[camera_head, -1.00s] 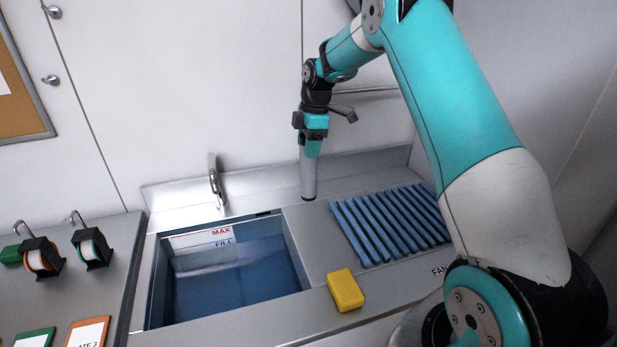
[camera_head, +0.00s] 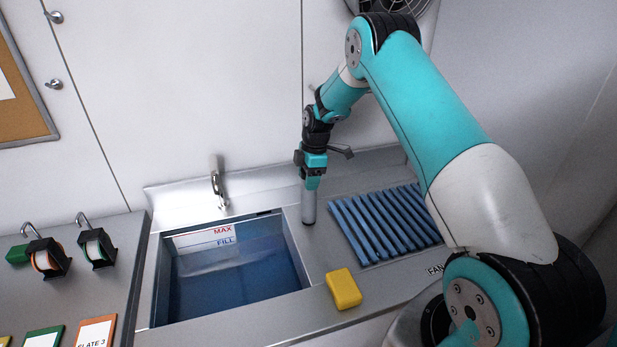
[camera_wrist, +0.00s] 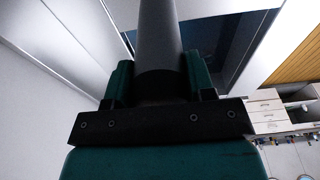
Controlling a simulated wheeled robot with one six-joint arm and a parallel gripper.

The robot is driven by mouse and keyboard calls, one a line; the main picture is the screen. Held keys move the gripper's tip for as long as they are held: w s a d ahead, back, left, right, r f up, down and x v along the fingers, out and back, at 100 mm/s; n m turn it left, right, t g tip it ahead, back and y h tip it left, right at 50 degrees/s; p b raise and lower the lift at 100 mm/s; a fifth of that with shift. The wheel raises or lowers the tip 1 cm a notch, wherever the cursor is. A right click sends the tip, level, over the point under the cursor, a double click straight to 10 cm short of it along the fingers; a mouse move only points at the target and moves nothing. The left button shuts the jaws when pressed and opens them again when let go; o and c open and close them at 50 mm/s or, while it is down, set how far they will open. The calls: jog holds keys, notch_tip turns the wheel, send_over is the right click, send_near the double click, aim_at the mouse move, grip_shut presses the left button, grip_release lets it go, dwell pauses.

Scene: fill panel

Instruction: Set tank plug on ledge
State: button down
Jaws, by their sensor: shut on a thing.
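The tank plug is a grey upright tube (camera_head: 308,208). My gripper (camera_head: 311,186) is shut on its upper end and points down. The tube's lower end is at or just above the steel ledge (camera_head: 318,256) to the right of the tank; I cannot tell whether it touches. In the wrist view the tube (camera_wrist: 158,40) runs away between the two teal fingers of my gripper (camera_wrist: 160,80). The tank (camera_head: 235,285) holds blue water, with MAX and FILL marks on its back wall.
A tap (camera_head: 217,188) stands behind the tank. A blue slatted rack (camera_head: 385,222) lies right of the tube, and a yellow sponge (camera_head: 344,289) lies near the front. Reels (camera_head: 46,258) and plates (camera_head: 94,332) are at the left. Bare ledge shows between tank and rack.

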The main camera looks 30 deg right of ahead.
jog(key=shift+c, duration=2.4)
grip_release()
jog(key=shift+f, duration=0.1)
